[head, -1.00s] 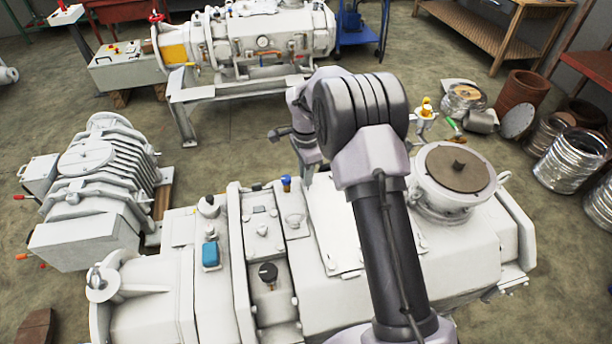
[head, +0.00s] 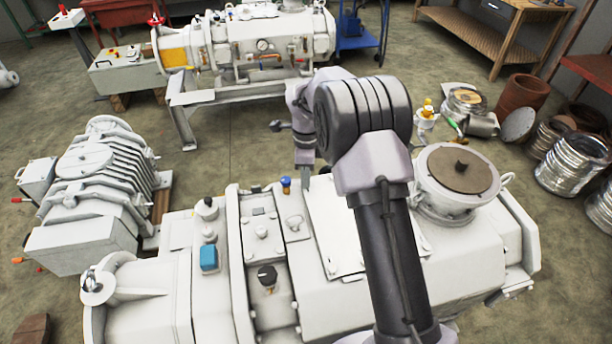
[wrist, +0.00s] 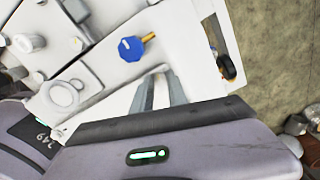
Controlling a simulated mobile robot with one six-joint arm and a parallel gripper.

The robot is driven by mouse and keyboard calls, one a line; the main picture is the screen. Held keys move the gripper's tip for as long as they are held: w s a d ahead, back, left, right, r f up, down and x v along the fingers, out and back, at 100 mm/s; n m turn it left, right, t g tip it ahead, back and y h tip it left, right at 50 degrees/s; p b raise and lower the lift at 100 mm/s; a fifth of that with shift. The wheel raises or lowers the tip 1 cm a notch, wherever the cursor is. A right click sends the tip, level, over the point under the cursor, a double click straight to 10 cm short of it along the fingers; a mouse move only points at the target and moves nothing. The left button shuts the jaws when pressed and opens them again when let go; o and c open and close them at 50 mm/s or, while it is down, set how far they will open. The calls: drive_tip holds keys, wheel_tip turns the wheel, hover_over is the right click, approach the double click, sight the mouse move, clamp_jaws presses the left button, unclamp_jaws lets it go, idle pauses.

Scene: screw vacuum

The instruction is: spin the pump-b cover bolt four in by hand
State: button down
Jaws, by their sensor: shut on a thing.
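My gripper (wrist: 158,92) shows its two grey fingers in the wrist view, close together and pointing down at the white pump top. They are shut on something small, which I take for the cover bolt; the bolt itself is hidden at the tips. In the head view my gripper (head: 306,173) is at the far edge of the near white pump (head: 455,250), next to the light cover plate (head: 330,225), and is partly hidden by my arm. A blue knob on a brass stem (wrist: 132,48) stands just beyond the fingers; it also shows in the head view (head: 286,185).
A round brown-topped flange (head: 456,168) rises at right. A ribbed pump (head: 95,195) stands at left, another pump (head: 245,45) behind. Open floor lies between them.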

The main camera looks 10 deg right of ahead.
drive_tip(key=shift+r, duration=0.1)
drive_tip(key=c, duration=1.3)
unclamp_jaws()
wheel_tip(320, 180, up, 17)
drive_tip(key=p, duration=0.5)
drive_tip(key=shift+r+p, duration=0.15)
drive_tip(key=shift+p, duration=0.2)
